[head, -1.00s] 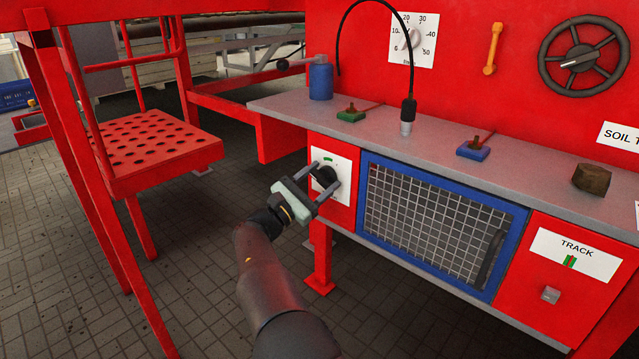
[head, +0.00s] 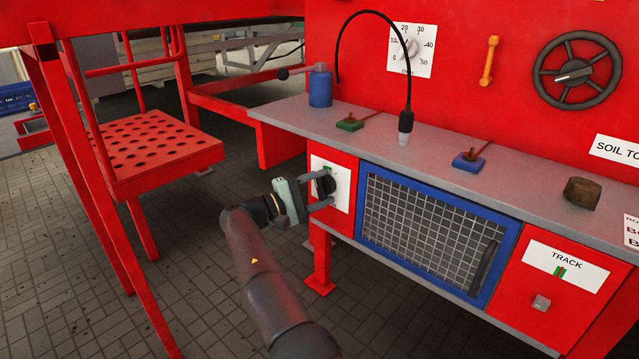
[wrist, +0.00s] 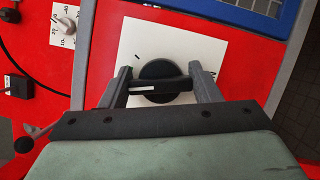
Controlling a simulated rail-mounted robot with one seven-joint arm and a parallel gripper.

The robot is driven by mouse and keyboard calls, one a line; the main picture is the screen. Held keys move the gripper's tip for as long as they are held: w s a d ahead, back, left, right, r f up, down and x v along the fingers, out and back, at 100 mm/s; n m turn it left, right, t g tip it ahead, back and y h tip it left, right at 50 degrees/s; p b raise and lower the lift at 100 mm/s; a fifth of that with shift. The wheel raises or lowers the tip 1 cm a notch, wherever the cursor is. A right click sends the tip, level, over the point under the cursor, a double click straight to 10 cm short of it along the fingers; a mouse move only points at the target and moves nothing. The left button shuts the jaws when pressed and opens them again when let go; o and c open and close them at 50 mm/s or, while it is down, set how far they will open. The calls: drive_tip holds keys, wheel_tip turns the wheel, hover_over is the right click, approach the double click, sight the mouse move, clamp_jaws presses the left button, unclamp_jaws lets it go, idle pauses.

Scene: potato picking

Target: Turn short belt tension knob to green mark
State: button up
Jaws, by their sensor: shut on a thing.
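The black round knob (head: 326,185) sits on a white plate (head: 344,183) on the red panel, left of the mesh door. In the wrist view the knob (wrist: 164,82) shows face on, with a raised bar and a white pointer line towards its left side. My gripper (head: 320,190) is shut on the knob's bar, one finger at each end, as the wrist view shows (wrist: 162,88). A bit of green mark (head: 327,168) shows on the plate above the knob in the head view.
A blue-framed mesh door (head: 425,230) is to the right. A red perforated step (head: 150,155) stands left; the floor between is clear.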

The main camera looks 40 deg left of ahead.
drive_tip(key=shift+m+g+p, duration=0.3)
drive_tip(key=shift+m+p, duration=0.1)
drive_tip(key=shift+m, duration=0.2)
drive_tip(key=shift+f, duration=0.1)
drive_tip(key=o, duration=1)
